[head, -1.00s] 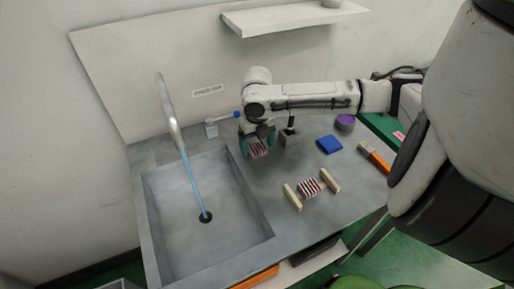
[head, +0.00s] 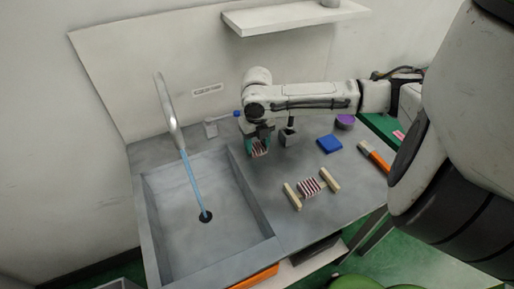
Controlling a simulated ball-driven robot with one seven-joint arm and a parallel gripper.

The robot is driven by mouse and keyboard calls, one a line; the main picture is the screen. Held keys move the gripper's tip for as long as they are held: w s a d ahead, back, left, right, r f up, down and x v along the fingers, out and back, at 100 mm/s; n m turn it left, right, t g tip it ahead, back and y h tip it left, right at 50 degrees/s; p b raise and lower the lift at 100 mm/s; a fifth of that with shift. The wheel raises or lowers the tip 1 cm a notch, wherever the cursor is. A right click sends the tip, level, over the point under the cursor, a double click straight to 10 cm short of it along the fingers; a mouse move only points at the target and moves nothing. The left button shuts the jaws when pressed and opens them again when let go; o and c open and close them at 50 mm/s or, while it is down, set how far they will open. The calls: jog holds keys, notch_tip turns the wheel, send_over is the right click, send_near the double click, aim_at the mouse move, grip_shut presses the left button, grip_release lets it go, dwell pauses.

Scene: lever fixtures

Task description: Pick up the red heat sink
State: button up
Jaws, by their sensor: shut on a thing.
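My gripper points down and is shut on this heat sink. The fingers hide part of it, and I cannot tell whether it is clear of the counter. A second red-and-white striped block (head: 310,187) lies nearer the front, between two pale wooden bars (head: 330,180), apart from my gripper.
A sink basin (head: 165,215) with running water from a tall faucet (head: 168,115) is at left. A lever fixture with a blue tip (head: 237,114) stands behind my gripper. A dark fixture (head: 288,136), blue block (head: 329,144) and purple-topped bowl (head: 345,121) are to the right.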

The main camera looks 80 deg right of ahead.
aim_at(257, 146)
jog(key=shift+r, duration=0.5)
notch_tip(257, 146, up, 2)
jog(key=shift+r+b, duration=0.1)
jog(key=shift+b, duration=0.35)
jog(key=s+a+r+p, duration=0.7)
jog(key=a+r+p, duration=0.1)
jog(key=a+r, duration=0.2)
jog(key=shift+s+a, duration=0.4)
jog(key=shift+a, duration=0.3)
jog(key=shift+a, duration=0.1)
